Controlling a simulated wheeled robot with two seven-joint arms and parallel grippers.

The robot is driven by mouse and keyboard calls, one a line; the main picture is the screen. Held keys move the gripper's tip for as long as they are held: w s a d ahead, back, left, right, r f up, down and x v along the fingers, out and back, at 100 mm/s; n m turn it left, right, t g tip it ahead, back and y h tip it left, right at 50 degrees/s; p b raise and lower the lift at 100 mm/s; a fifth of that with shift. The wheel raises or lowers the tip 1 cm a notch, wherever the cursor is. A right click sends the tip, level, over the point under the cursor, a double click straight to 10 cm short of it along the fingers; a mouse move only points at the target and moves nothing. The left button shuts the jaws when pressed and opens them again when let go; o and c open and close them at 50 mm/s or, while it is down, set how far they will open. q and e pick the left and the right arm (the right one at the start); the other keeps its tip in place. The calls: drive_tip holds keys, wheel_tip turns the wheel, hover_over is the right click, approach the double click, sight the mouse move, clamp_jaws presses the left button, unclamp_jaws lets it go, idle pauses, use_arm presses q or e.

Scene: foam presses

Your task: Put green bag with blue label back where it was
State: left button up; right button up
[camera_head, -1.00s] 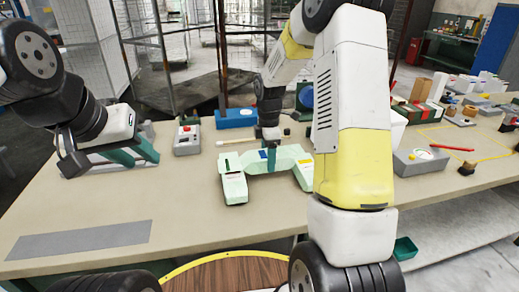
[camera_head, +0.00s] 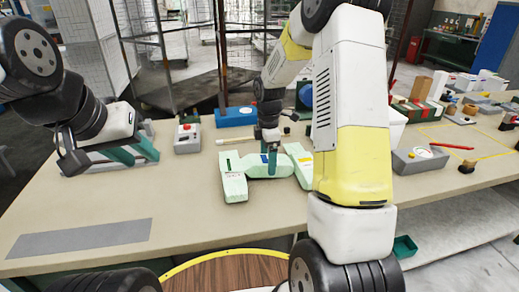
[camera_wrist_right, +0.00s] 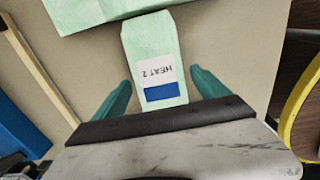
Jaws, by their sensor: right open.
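Several pale green bags lie on the table. The bag with the blue label, reading HEAT 2, shows in the right wrist view (camera_wrist_right: 152,50), lying between my open right gripper's teal fingers (camera_wrist_right: 158,95). Gaps show on both sides of it. In the head view the middle bag (camera_head: 253,169) is partly hidden behind my right gripper (camera_head: 272,160), which points down. Another green bag (camera_head: 234,184) lies to its left and one (camera_head: 301,163) to its right. My left gripper (camera_head: 130,155) has its teal fingers apart over a grey thing, far from the bags.
A grey box with a red button (camera_head: 187,139) and a blue box (camera_head: 235,117) stand behind the bags. A thin stick (camera_head: 235,140) lies nearby. A grey strip (camera_head: 82,238) marks the front left; bare table surrounds it. A grey box (camera_head: 418,160) sits right of my arm.

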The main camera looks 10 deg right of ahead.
drive_tip(key=s+r+m+t, duration=0.1)
drive_tip(key=s+r+m, duration=0.15)
drive_tip(key=r, duration=0.65)
drive_tip(key=s+r+m+t, duration=0.1)
drive_tip(key=s+r+m, duration=0.15)
drive_tip(key=r, duration=0.75)
drive_tip(key=s+a+r+m+t+y, duration=0.1)
drive_tip(key=s+m+t, duration=0.1)
drive_tip(key=s+m, duration=0.4)
drive_tip(key=s+a+r+m+t+y, duration=0.1)
drive_tip(key=s+m, duration=0.5)
drive_tip(key=s, duration=0.7)
drive_tip(key=shift+s+r+m+t, duration=0.15)
drive_tip(key=shift+r+m+t, duration=0.25)
drive_tip(key=shift+r+t, duration=0.2)
